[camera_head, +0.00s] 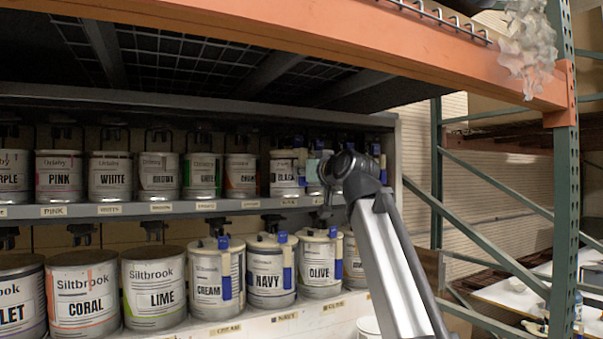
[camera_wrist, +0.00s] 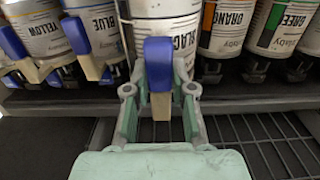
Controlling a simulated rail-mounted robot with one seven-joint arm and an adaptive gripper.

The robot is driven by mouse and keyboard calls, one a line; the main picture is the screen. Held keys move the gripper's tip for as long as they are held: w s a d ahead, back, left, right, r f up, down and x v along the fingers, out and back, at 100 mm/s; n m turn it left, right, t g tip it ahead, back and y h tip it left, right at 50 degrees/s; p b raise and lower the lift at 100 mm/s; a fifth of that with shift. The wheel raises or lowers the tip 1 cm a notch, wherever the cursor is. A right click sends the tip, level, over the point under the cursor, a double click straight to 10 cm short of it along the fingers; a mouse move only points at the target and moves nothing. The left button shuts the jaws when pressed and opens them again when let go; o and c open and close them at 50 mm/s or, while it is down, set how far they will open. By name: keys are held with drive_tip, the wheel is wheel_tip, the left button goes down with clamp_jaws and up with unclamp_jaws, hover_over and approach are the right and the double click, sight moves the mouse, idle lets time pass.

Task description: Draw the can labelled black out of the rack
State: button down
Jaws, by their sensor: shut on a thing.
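The white can labelled BLACK (camera_head: 284,176) stands upright in the upper row of the rack, seen in the head view. It also shows at the top middle of the wrist view (camera_wrist: 185,33), with a blue-and-tan tab on its front. My gripper (camera_wrist: 159,84) is shut on this blue tab (camera_wrist: 158,62), one pale green finger on each side. In the head view the gripper's fingers are hidden or too small to make out. I cannot tell whether the can is clear of its place.
Cans labelled BLUE (camera_wrist: 96,25) and YELLOW (camera_wrist: 35,35) are close on the left in the wrist view, with ORANGE (camera_wrist: 228,25) and GREEN (camera_wrist: 280,25) on the right. Below, the NAVY can (camera_head: 268,270) stands in the lower row. An orange beam (camera_head: 300,35) crosses above.

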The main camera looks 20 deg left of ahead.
drive_tip(key=v, duration=0.6)
drive_tip(key=shift+s+d, duration=0.2)
drive_tip(key=shift+d, duration=0.05)
idle(0.5)
drive_tip(key=shift+r, duration=0.15)
